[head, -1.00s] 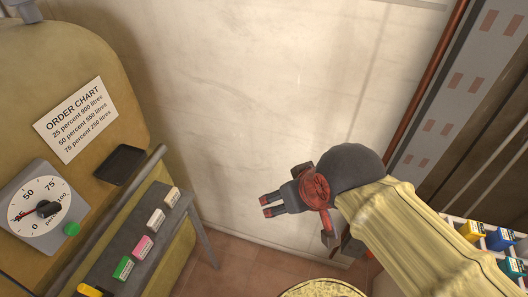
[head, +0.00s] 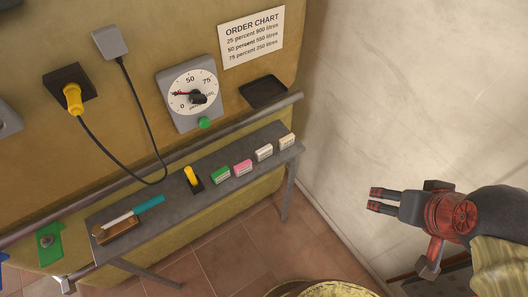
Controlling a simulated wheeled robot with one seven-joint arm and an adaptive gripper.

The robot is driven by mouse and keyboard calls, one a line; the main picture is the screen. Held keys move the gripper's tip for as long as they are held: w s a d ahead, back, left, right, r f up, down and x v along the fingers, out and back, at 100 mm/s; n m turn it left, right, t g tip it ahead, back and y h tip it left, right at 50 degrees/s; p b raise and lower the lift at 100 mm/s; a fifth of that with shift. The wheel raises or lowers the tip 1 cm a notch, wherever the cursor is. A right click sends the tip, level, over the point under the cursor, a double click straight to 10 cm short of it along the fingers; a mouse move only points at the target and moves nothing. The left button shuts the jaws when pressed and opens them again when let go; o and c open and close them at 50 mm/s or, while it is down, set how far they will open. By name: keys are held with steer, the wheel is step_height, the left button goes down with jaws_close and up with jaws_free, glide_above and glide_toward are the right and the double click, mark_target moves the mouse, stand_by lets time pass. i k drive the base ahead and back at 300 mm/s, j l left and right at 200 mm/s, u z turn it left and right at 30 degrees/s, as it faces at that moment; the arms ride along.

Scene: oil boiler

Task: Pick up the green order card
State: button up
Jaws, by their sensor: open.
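The green order card (head: 220,176) stands on the grey shelf (head: 165,219) in front of the yellow boiler, in the head view. It is the leftmost of a row of small cards, with a pink card (head: 243,167) just to its right. My gripper (head: 376,200) is at the right, in front of the pale wall, well apart from the shelf. Its two fingers point left, are open, and have nothing between them.
Left of the green card is a yellow-handled item (head: 192,178), then a teal-handled tool (head: 148,205) on a wooden block. White (head: 264,152) and cream (head: 287,141) cards stand to the right. A grey rail (head: 220,133) runs behind the shelf. Free room lies between shelf and gripper.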

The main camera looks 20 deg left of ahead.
mark_target(219, 176)
steer(key=l+u, duration=0.1)
steer(key=u, duration=0.3)
steer(key=l+u, duration=0.1)
steer(key=u, duration=0.35)
steer(key=l+u, duration=0.15)
steer(key=u, duration=0.25)
steer(key=l+u, duration=0.15)
steer(key=u, duration=0.25)
steer(key=i, duration=0.05)
